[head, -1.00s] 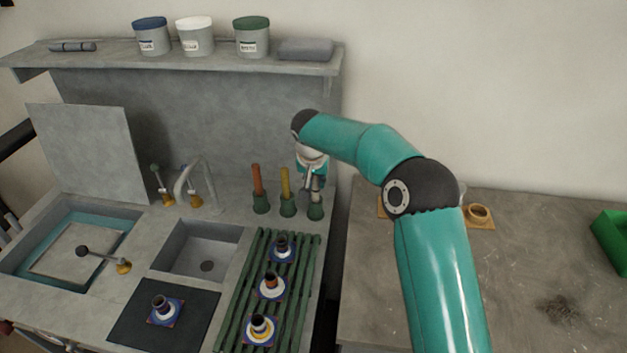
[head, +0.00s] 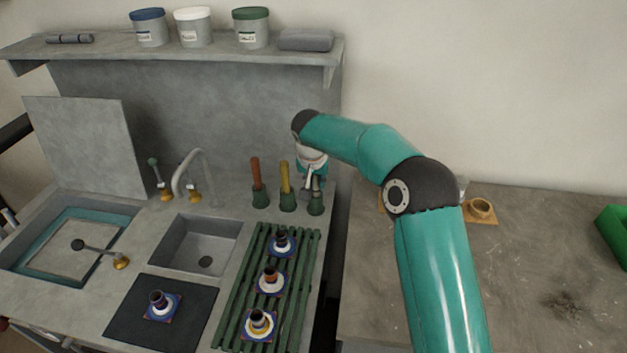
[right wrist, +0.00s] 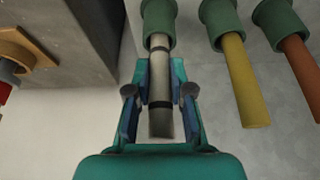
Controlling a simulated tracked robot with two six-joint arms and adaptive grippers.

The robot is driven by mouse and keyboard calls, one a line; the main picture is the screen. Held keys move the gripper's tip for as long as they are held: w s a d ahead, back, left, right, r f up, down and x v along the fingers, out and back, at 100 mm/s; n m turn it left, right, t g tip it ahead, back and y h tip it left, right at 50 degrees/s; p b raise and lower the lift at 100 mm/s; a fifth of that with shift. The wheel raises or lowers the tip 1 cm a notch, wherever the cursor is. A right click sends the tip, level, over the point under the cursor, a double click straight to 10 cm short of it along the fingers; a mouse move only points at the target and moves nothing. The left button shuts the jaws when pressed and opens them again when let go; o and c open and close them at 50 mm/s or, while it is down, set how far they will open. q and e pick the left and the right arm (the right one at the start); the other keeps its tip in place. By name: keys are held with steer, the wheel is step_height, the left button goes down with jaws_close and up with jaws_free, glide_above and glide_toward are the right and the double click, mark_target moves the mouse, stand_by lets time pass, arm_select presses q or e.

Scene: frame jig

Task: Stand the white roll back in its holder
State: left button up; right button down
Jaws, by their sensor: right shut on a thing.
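The white roll (right wrist: 160,117), pale with dark bands, is between the fingers of my right gripper (right wrist: 160,82) in the right wrist view. The gripper is shut on it. The roll's far end meets the mouth of a green holder (right wrist: 158,22) and appears to be inside it; how deep it sits I cannot tell. In the head view my right gripper (head: 312,184) is above the rightmost green holder (head: 315,205), and the roll is mostly hidden there. My left gripper is not in view.
A yellow roll (head: 285,178) and an orange roll (head: 256,174) stand in green holders just left. A faucet (head: 190,172) and sink are farther left. A green slatted rack (head: 240,295) with several small pots lies in front. A shelf (head: 110,50) overhangs behind.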

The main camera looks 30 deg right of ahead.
steer(key=shift+f+b, duration=0.35)
steer(key=shift+f, duration=0.2)
steer(key=c, duration=0.9)
jaws_free()
steer(key=shift+c, duration=0.2)
steer(key=shift+r, duration=0.15)
steer(key=v, duration=1.1)
steer(key=shift+r, duration=0.3)
steer(key=shift+a, duration=0.15)
